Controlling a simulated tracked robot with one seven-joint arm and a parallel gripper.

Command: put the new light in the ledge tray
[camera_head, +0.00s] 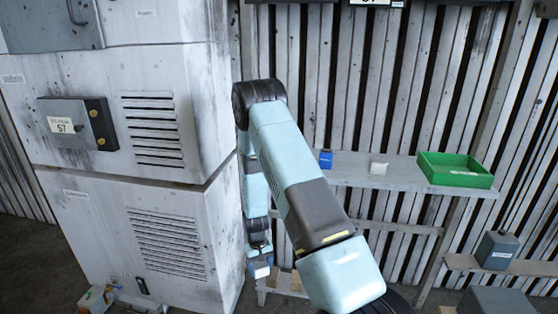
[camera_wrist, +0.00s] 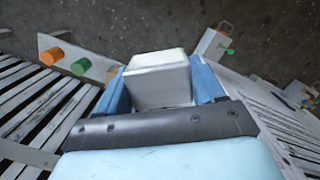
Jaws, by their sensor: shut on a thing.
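The green ledge tray (camera_head: 455,176) sits on the right part of a grey ledge (camera_head: 400,178) in the head view. It is open at the top, and a pale patch shows on its floor. My gripper (camera_head: 260,267) hangs low beside the cabinet, well left of the tray and below the ledge. In the wrist view my gripper (camera_wrist: 160,88) has its blue fingers shut on a pale grey block (camera_wrist: 157,78). I cannot tell from its look whether this block is the new light. In the head view the held block is hardly visible.
A blue block (camera_head: 326,159) and a small white block (camera_head: 378,166) stand on the ledge left of the tray. A white cabinet (camera_head: 170,225) fills the left side. Orange (camera_wrist: 51,56) and green (camera_wrist: 81,66) cylinders show in the wrist view. A grey box (camera_head: 497,250) stands lower right.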

